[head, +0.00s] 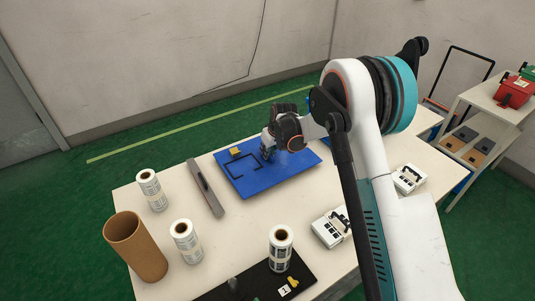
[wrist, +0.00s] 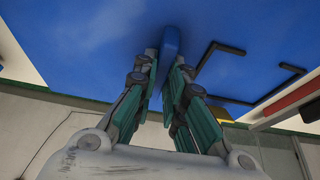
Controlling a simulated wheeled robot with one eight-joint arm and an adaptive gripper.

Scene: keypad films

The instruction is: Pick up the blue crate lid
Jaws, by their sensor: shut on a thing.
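The blue crate lid (head: 295,168) is a flat blue panel with a black angular outline on its face, at the far middle of the table in the head view. It fills the upper part of the wrist view (wrist: 80,45). A raised blue grip (wrist: 171,40) stands out from it. My gripper (wrist: 165,57) is shut on this grip, one finger on each side. In the head view my gripper (head: 267,155) points down at the lid's middle, partly hidden by my wrist. I cannot tell whether the lid touches the table.
A small yellow piece (head: 235,151) shows at the lid's far left. A grey bar (head: 206,188) lies left of the lid. Label rolls (head: 150,190), a brown tube (head: 135,246), a black mat (head: 255,284) and white boxes (head: 331,227) stand nearer. A shelf cart (head: 500,112) is at right.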

